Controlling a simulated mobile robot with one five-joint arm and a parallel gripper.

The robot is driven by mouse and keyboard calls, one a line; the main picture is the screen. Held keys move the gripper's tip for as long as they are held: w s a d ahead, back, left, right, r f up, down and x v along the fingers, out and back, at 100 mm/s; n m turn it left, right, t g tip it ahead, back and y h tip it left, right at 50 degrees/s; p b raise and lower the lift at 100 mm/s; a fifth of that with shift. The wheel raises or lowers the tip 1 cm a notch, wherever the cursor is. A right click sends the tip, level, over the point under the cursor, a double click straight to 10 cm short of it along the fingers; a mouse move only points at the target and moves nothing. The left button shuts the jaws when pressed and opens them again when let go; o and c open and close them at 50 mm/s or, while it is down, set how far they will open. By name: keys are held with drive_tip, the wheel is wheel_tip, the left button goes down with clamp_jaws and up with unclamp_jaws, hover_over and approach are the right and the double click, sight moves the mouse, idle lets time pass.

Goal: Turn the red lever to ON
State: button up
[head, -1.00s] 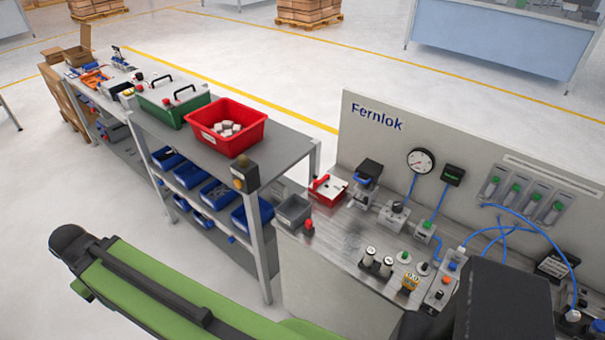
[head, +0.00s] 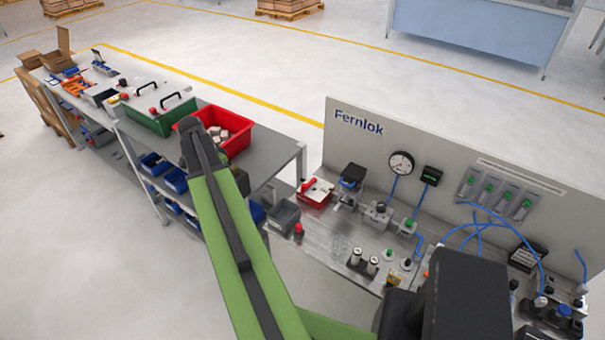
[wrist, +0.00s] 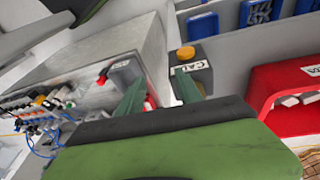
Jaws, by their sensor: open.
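The lever's setting and any ON mark are too small to read. In the wrist view a red and white part (wrist: 150,103), likely this box, shows just beside the left finger, mostly hidden. My gripper (wrist: 160,92) is open with nothing between its green fingers. In the head view my green arm reaches up over the shelf table, and its fingers cannot be made out.
A dark box with a yellow button (wrist: 186,54) stands close ahead of the right finger. A red bin (wrist: 286,98) lies to the right.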

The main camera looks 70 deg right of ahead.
drive_tip(key=s+d+r+m+g+p, duration=0.2)
drive_tip(key=s+d+r+m, duration=0.2)
drive_tip(key=s+d+m, duration=0.75)
drive_tip(key=n+b, duration=0.4)
drive_tip(key=b, duration=1.2)
approach(304, 185)
drive_tip(key=shift+m+t, duration=0.25)
drive_tip(key=shift+t, duration=0.05)
drive_tip(key=x, duration=0.8)
drive_tip(key=shift+a+f, duration=0.1)
drive_tip(key=shift+s+f, duration=0.25)
drive_tip(key=shift+s, duration=0.05)
drive_tip(key=shift+r, duration=0.1)
clamp_jaws()
